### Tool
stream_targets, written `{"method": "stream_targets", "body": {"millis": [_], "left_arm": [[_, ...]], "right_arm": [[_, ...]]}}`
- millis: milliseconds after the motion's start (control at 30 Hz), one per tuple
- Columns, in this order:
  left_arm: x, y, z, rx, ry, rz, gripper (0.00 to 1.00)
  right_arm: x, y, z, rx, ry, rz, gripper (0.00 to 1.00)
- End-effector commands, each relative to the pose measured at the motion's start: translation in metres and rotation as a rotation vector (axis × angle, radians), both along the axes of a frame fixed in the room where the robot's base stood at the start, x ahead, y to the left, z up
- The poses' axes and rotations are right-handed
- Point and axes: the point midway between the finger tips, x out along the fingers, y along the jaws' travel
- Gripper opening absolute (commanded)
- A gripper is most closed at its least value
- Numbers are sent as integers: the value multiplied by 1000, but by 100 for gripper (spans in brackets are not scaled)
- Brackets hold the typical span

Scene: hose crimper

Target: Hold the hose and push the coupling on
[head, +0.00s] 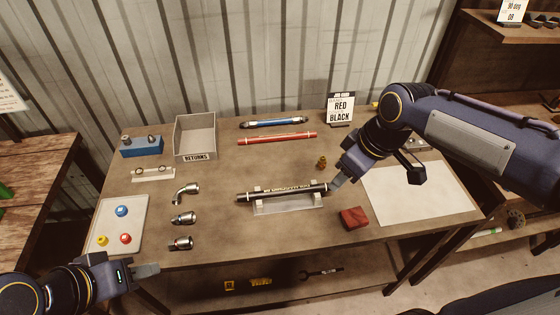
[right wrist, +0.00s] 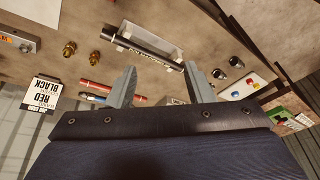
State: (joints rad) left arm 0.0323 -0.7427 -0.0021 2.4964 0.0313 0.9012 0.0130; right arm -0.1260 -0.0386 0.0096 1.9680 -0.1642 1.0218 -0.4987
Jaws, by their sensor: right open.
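A black hose (head: 283,191) with pale lettering lies across a small clear cradle (head: 290,207) in the middle of the table. My right gripper (head: 336,184) is by the hose's right end in the head view. In the right wrist view my right gripper (right wrist: 160,72) is open and empty, and the hose (right wrist: 150,42) lies beyond its fingertips. Three silver fittings stand left of the cradle: an elbow (head: 186,193), a middle one (head: 183,217) and a front one (head: 181,243). Brass fittings (right wrist: 95,57) stand near the hose. My left gripper (head: 146,270) is at the table's front left, away from the hose; its finger gap is not clear.
A red hose (head: 277,138) and a blue one (head: 273,122) lie at the back. A returns bin (head: 195,140) stands back left, a button tray (head: 130,217) front left. A red block (head: 353,217) and a white sheet (head: 418,193) lie right of the cradle.

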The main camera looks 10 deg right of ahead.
Motion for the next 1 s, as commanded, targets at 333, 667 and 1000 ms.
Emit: {"method": "stream_targets", "body": {"millis": [333,667,1000], "left_arm": [[0,0,-2,0,0,0,36],[0,0,-3,0,0,0,36],[0,0,-3,0,0,0,36]], "right_arm": [[108,65,-58,-210,58,571,47],[148,110,-107,-306,92,874,47],[150,113,-146,-312,101,897,47]]}}
